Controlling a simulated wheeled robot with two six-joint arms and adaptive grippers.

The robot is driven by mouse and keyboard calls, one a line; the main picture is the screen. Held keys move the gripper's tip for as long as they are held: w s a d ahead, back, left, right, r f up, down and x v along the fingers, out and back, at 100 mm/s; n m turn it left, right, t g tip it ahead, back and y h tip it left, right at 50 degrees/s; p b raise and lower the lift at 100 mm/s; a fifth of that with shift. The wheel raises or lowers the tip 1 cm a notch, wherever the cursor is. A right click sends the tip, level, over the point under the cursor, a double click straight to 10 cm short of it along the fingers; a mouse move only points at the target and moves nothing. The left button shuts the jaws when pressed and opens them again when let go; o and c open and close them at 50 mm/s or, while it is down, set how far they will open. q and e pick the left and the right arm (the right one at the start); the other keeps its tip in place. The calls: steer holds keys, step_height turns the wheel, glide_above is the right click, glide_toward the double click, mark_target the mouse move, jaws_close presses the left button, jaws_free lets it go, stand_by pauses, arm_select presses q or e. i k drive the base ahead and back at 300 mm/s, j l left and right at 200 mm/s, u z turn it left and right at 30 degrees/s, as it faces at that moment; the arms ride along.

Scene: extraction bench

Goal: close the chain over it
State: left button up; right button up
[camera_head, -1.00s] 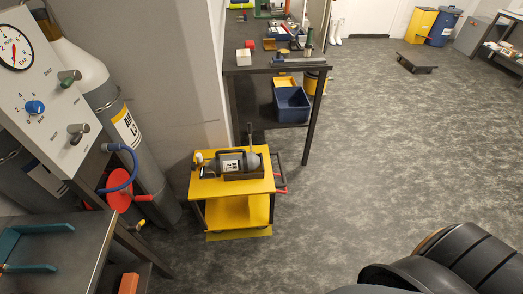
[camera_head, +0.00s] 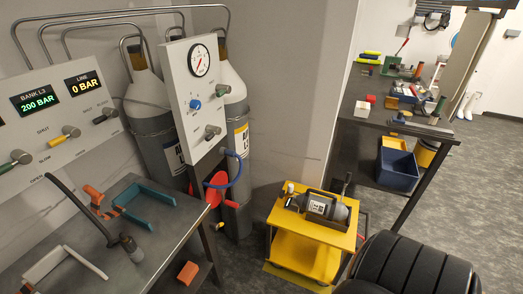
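No chain can be made out clearly in this view. Two tall grey gas cylinders with pale shoulders stand against the wall: the left one (camera_head: 150,128) and the right one (camera_head: 240,128), partly hidden by a white gauge panel (camera_head: 187,95). Dark bands cross the left cylinder, but I cannot tell whether they are chain. A small grey cylinder (camera_head: 338,211) with a white label lies on its side in a dark holder on a yellow cart (camera_head: 281,216). Neither of my grippers is in view.
A grey bench (camera_head: 170,240) at lower left holds teal and white brackets, orange pieces and a black lever. A red wheel (camera_head: 215,188) and blue hose (camera_head: 236,170) sit below the gauge panel. A dark table (camera_head: 350,105) with a blue bin (camera_head: 397,170) stands right.

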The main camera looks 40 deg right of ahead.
mark_target(349, 175)
steer(key=k+l+u, duration=0.1)
steer(key=l+u, duration=0.15)
steer(key=l, duration=0.2)
steer(key=k+l+u, duration=0.25)
steer(key=l, duration=0.15)
steer(key=k+l+u, duration=0.1)
steer(key=l+u, duration=0.2)
steer(key=k+l, duration=0.25)
steer(key=l, duration=0.25)
steer(key=k+l, duration=0.3)
steer(key=l, duration=0.25)
steer(key=k+l, duration=0.25)
steer(key=l, duration=0.25)
steer(key=k+l, duration=0.25)
steer(key=l, duration=0.3)
steer(key=k+l, duration=0.3)
steer(key=l, duration=0.2)
steer(key=k+l, duration=0.25)
steer(key=l, duration=0.25)
steer(key=k+l, duration=0.25)
steer(key=l, duration=0.3)
steer(key=k+l, duration=0.3)
steer(key=l, duration=0.2)
steer(key=l+z, duration=0.2)
steer(key=l, duration=0.3)
steer(key=i+l+z, duration=0.2)
steer(key=l, duration=0.3)
steer(key=l+z, duration=0.2)
steer(key=l, duration=0.3)
steer(key=i, duration=0.05)
